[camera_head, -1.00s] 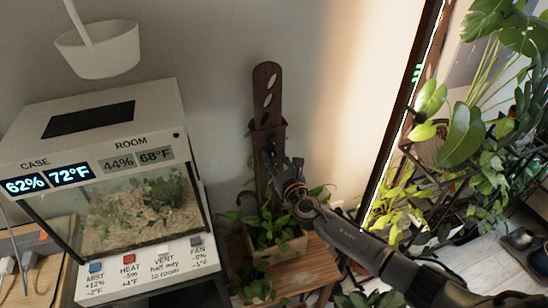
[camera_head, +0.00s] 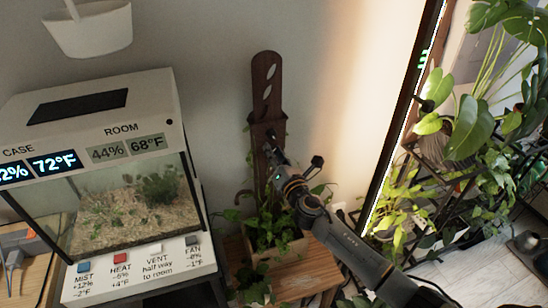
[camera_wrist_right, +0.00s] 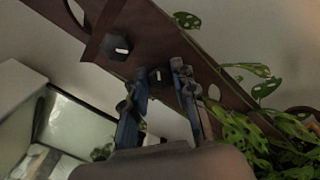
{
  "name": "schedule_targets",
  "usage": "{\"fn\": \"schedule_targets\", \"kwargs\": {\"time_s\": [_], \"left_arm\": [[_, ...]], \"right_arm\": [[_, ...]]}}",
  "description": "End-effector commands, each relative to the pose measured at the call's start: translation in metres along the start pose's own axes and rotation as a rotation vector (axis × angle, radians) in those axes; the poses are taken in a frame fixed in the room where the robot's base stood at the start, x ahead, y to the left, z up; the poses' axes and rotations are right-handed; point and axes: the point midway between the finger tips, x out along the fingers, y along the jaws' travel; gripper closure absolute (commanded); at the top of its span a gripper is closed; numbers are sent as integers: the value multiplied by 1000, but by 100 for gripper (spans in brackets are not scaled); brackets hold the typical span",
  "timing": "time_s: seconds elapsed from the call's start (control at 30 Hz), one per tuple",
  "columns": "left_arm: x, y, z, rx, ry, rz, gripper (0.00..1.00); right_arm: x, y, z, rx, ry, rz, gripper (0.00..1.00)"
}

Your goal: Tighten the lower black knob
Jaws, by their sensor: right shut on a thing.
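A dark brown wooden board (camera_head: 266,85) with leaf-shaped cut-outs stands upright against the wall, rising out of a planter. The right wrist view shows two black knobs on it. The lower black knob (camera_wrist_right: 158,76), nearer the plant, sits between the blue-backed fingers of my right gripper (camera_wrist_right: 159,82), which is shut on it. The upper black knob (camera_wrist_right: 118,46) has a white mark and is free of the fingers. In the head view my right gripper (camera_head: 277,163) reaches the board from the lower right and hides the lower knob. My left gripper is not in view.
The planter (camera_head: 287,247) with leafy vines stands on a wooden stool (camera_head: 318,262). A glass terrarium case (camera_head: 125,205) with displays and buttons is at the left. A white hanging pot (camera_head: 92,32) is above it. Large plants (camera_head: 470,130) fill the right side.

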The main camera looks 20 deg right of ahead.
Motion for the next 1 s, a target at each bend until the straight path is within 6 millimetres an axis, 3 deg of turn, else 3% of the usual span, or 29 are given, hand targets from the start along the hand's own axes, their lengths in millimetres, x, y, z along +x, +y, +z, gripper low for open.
{"fn": "schedule_targets", "kwargs": {"time_s": [0.4, 1.0], "left_arm": [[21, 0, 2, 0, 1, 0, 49], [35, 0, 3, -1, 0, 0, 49]], "right_arm": [[0, -2, -2, 399, -24, -4, 100], [0, -2, -2, 967, -58, -10, 100]]}}
